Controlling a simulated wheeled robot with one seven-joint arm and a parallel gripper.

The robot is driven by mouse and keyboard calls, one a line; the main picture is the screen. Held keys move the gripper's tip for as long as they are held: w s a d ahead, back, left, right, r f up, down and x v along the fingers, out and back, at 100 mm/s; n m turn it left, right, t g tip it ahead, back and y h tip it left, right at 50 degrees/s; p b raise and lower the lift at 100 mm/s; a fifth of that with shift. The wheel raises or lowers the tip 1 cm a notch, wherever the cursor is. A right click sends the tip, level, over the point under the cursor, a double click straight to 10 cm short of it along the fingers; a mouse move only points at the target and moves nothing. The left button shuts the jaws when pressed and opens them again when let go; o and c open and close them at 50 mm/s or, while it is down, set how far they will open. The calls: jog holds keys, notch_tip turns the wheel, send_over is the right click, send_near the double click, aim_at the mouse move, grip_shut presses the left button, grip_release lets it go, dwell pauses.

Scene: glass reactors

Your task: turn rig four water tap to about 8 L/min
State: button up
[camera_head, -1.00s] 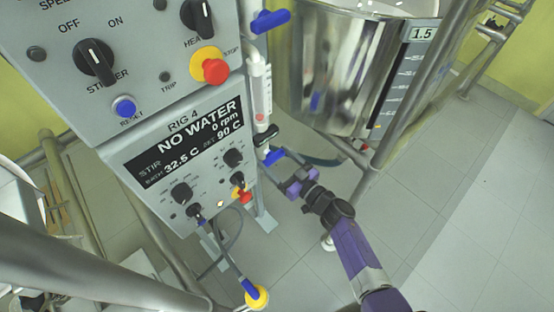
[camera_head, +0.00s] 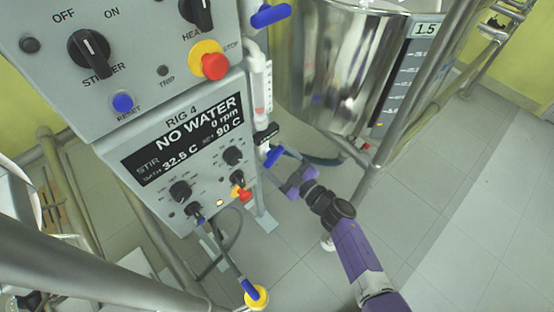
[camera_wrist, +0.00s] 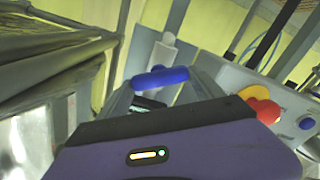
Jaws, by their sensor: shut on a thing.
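The rig four panel (camera_head: 205,185) has a display (camera_head: 185,140) reading NO WATER, 0 rpm, 32.5 C and set 90 C. Beside it runs a clear upright flow tube (camera_head: 258,95) with a red float; its scale is too small to read. At the tube's lower end is a blue tap handle (camera_head: 273,156). My gripper (camera_head: 284,171) reaches it from the lower right and is shut on it; the fingertips are partly hidden. In the wrist view a blue handle (camera_wrist: 160,77) lies between the grey fingers, beyond my purple gripper body.
Another blue handle (camera_head: 270,15) sits higher on the pipe. A red stop button (camera_head: 215,66) and a smaller red button (camera_head: 243,195) are on the panels. A steel vessel (camera_head: 340,70) and frame tubes stand behind at right. The floor (camera_head: 440,180) at right is clear.

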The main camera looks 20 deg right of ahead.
jog(key=n+b, duration=0.1)
jog(key=n, duration=0.2)
jog(key=shift+f+n, duration=0.15)
jog(key=shift+n, duration=0.15)
jog(key=shift+s+a+n+b, duration=0.1)
jog(key=shift+n+b, duration=0.55)
jog(key=shift+n, duration=1.25)
jog(key=o, duration=1.4)
jog(key=shift+c, duration=0.2)
jog(key=v, duration=0.7)
jog(key=shift+s+p, duration=0.35)
jog(key=shift+p, duration=0.05)
